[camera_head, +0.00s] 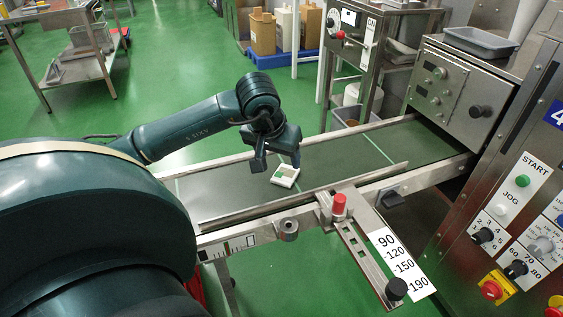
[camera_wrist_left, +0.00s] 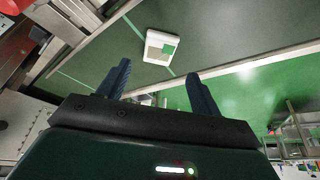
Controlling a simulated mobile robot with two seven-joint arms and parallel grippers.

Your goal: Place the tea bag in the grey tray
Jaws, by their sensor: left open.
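The tea bag (camera_head: 285,176), a small white square packet with a green patch, lies on the dark green conveyor belt. It also shows in the left wrist view (camera_wrist_left: 161,47), beyond the fingertips. My left gripper (camera_head: 277,162) is open above the belt, just behind and beside the tea bag, with its two fingers (camera_wrist_left: 160,80) apart and nothing between them. A grey tray (camera_head: 480,41) sits on top of the steel machine at the upper right. My right gripper is not in view.
Metal rails (camera_head: 300,203) edge the conveyor. A red knob (camera_head: 339,204) and a scaled guide bracket stand at its near side. The control panel (camera_head: 520,215) with buttons and dials is at the right. The belt right of the tea bag is clear.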

